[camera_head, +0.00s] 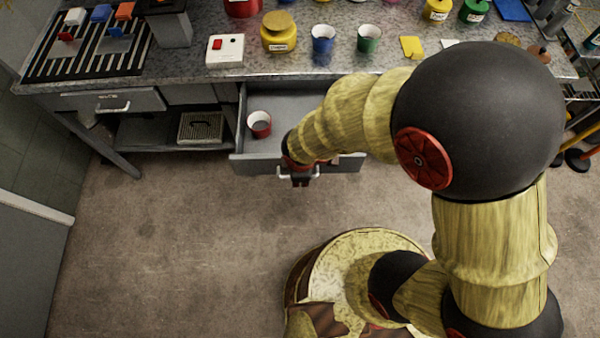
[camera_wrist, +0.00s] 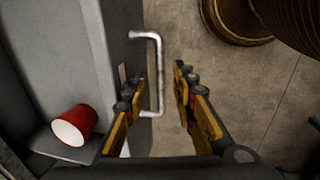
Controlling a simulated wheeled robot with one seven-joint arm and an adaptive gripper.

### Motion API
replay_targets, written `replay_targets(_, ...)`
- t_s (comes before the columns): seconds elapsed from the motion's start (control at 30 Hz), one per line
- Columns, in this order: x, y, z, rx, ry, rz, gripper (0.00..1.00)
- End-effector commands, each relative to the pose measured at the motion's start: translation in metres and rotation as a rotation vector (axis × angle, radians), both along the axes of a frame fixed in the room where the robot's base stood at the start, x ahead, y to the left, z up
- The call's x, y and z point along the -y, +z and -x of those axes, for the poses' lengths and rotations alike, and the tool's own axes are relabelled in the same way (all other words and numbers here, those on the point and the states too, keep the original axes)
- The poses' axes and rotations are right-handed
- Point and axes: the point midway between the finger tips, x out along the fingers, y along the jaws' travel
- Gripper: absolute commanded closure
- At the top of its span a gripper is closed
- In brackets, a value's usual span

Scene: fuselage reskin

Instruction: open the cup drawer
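The cup drawer (camera_head: 255,165) stands pulled out from under the counter, its inside showing. A red cup with a white inside (camera_head: 259,124) is in its left part; the cup (camera_wrist: 75,125) also shows in the wrist view. The drawer's metal bar handle (camera_wrist: 159,75) is on the outer front face. My gripper (camera_wrist: 160,92) is at the handle with its fingers apart. The handle bar appears between the two fingers, and I see no finger clearly pressed on it. In the head view my arm hides the drawer's right part and most of my gripper (camera_head: 301,182).
A shut drawer with a handle (camera_head: 130,102) is at the left. A lower shelf (camera_head: 160,132) holds a grey vented box (camera_head: 201,127). The counter (camera_head: 195,72) carries mugs, jars and a red-switch box (camera_head: 225,50). The floor (camera_head: 180,240) at front left is clear.

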Motion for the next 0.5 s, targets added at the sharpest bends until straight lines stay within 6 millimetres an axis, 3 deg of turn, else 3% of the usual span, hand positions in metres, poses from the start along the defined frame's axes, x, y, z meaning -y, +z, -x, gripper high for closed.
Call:
replay_targets(0.27,0.000,0.002,0.000,0.001,0.000,-0.001,0.73)
replay_targets(0.5,-0.001,0.032,0.005,0.004,0.001,-0.003,0.73)
